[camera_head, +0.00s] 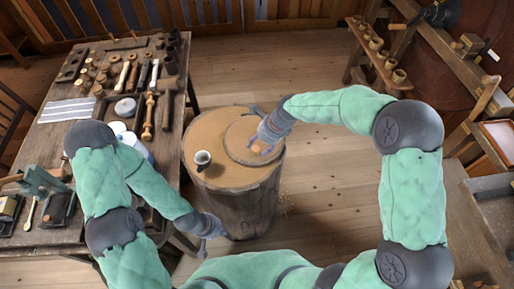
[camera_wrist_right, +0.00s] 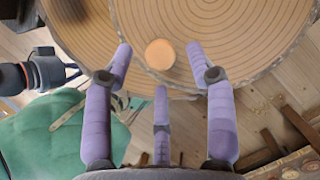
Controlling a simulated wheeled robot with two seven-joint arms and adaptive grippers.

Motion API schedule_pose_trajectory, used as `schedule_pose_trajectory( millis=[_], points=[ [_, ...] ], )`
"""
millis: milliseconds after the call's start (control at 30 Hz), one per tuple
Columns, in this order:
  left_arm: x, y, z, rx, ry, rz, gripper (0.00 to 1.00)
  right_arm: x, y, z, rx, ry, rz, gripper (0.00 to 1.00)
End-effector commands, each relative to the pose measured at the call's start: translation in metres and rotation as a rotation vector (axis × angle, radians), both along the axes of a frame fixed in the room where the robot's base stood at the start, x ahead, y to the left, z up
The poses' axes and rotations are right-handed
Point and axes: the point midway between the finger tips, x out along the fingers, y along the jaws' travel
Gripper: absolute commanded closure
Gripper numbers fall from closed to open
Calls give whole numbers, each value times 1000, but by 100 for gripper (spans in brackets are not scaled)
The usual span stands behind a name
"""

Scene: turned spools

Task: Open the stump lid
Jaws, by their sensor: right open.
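The stump (camera_head: 214,188) stands upright on the floor, with bark sides and a pale ringed top. A round wooden lid (camera_head: 238,135) lies flat on the right part of its top, and its ringed face also fills the upper right wrist view (camera_wrist_right: 235,35). A small round pale knob (camera_wrist_right: 160,53) shows near the lid's edge in that view. My right gripper (camera_head: 267,146) is over the lid; in the wrist view its purple fingers (camera_wrist_right: 160,68) are spread around the knob, with no clear contact. My left gripper (camera_head: 212,229) hangs low beside the stump; its fingers are unclear.
A cluttered workbench (camera_head: 62,133) with turned spools and tools is on the left. Shelves with small pots (camera_head: 398,76) are at the right. Floor right of the stump is mostly clear.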

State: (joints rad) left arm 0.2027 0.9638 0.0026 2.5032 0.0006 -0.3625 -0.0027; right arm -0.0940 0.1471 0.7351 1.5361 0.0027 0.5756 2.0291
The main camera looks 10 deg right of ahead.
Motion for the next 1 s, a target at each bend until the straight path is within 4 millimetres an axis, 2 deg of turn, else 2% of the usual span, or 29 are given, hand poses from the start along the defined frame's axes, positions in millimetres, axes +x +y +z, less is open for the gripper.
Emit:
schedule_pose_trajectory(
  millis=[33, 200, 567, 667, 767, 800, 1000],
  points=[
    [0, 0, -3, 0, 0, 0, 100, 0, 3, -9, 0, 2, 2, 44],
    [0, 0, -6, 0, 0, 0, 100, 3, 8, -22, 0, 1, 1, 44],
    [0, 0, -6, 0, 0, 0, 100, 4, 10, -25, 0, 0, 0, 44],
    [0, 0, -6, 0, 0, 0, 100, 4, 10, -25, 0, 0, 0, 66],
    [0, 0, -6, 0, 0, 0, 100, 4, 10, -25, 0, -1, 0, 95],
    [0, 0, -6, 0, 0, 0, 100, 4, 10, -25, 1, -1, 0, 100],
    [0, 0, -5, 0, 0, 0, 100, 5, 10, -23, 1, 0, -1, 100]
  ],
)
